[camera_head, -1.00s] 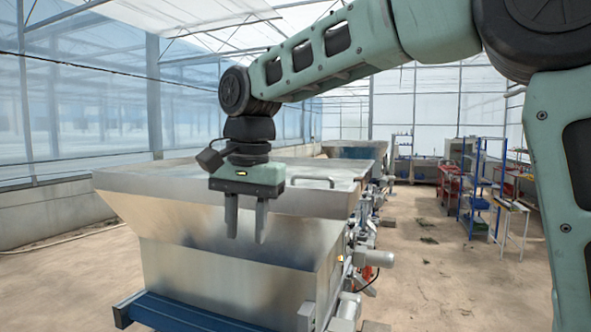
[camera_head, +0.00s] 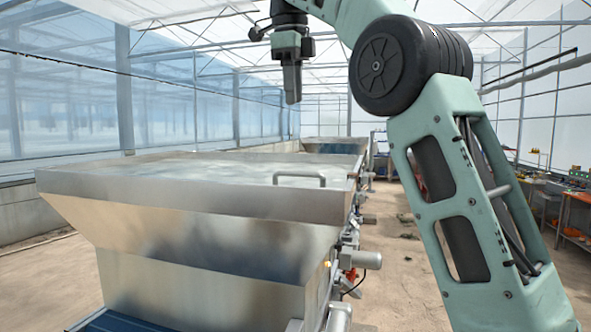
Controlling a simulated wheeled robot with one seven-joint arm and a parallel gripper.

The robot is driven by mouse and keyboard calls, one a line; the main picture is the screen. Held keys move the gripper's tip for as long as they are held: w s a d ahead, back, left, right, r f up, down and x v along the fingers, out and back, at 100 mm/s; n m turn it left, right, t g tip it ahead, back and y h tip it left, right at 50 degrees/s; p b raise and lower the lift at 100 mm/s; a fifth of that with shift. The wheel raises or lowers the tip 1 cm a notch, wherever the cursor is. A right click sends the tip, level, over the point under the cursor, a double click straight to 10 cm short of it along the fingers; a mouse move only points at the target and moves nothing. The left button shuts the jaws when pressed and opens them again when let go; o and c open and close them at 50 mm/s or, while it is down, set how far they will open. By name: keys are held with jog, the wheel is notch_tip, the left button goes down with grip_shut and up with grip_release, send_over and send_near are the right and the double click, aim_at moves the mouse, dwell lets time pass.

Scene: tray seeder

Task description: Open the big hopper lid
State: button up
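The big hopper (camera_head: 190,225) is a large metal bin with sloping walls in the front left of the head view. Its flat grey lid (camera_head: 190,172) lies closed across the top. A bar handle (camera_head: 299,176) stands up at the lid's right side. My gripper (camera_head: 292,98) is up in the air above and beyond the handle, pointing down and touching nothing. It is seen side-on, so its fingers overlap and the gap between them cannot be judged.
A second metal hopper (camera_head: 335,146) stands farther back in line. Motors and fittings (camera_head: 360,260) run along the machine's right side. A bench with orange items (camera_head: 575,215) is at the far right. The dirt floor right of the machine is partly hidden by my arm.

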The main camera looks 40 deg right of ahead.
aim_at(298, 173)
jog(key=f+b, duration=0.1)
jog(key=f, duration=0.4)
jog(key=w+d+f+b, duration=0.1)
jog(key=f+b, duration=0.1)
jog(key=f, duration=0.3)
jog(key=w+d+f+b, duration=0.1)
jog(key=f, duration=0.4)
jog(key=shift+d+f+b, duration=0.2)
jog(key=shift+f+b, duration=0.1)
jog(key=shift+b, duration=0.05)
grip_shut()
